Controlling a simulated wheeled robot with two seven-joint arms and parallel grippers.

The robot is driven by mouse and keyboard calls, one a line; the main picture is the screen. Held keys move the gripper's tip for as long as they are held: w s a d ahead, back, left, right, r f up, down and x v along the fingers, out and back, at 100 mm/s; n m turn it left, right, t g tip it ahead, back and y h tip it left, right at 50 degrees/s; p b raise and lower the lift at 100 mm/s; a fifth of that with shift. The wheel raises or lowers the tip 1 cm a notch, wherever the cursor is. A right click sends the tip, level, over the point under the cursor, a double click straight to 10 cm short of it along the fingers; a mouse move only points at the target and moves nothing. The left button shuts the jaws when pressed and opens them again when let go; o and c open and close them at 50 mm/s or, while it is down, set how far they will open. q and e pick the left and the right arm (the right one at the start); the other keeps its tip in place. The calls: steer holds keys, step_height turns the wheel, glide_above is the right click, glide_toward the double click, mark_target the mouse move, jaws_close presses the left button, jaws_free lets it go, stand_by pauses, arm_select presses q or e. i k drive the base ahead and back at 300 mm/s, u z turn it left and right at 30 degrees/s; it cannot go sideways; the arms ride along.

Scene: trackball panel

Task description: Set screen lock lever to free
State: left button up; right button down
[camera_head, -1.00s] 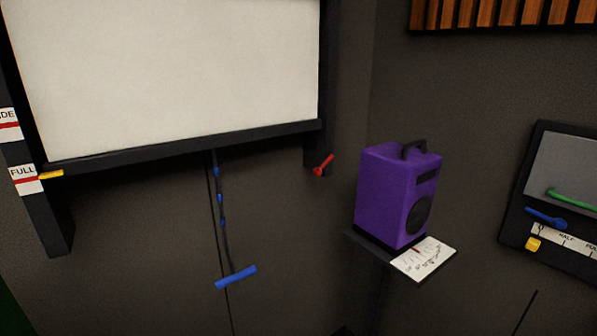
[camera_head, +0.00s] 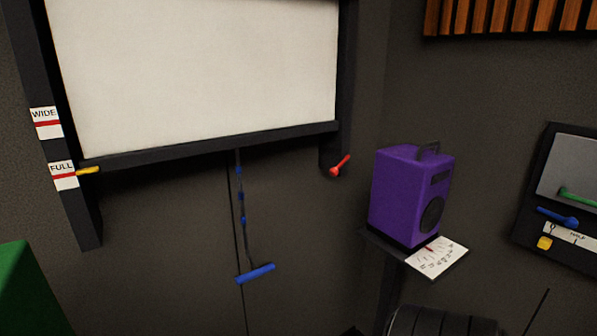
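The white screen (camera_head: 205,75) hangs in a dark frame on the wall. A small red lever (camera_head: 340,166) sits at the lower end of the frame's right post and points up and to the right. I take it to be the screen lock lever, but no label on it can be read. A blue pull handle (camera_head: 255,273) hangs on a cord below the screen. A yellow pointer (camera_head: 88,171) at the screen's lower left is beside the FULL label (camera_head: 63,175). Neither of my grippers is in view.
A purple speaker (camera_head: 408,195) stands on a small shelf with a dial card (camera_head: 437,257). A panel at the right has a blue lever (camera_head: 558,217) and a green lever (camera_head: 578,196). A green block (camera_head: 32,290) is at lower left. A dark ribbed shape (camera_head: 440,322) shows at the bottom.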

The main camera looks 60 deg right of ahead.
mark_target(333, 170)
steer(key=u, duration=0.05)
steer(key=k, duration=0.5)
steer(key=z, duration=0.75)
steer(key=i, duration=0.5)
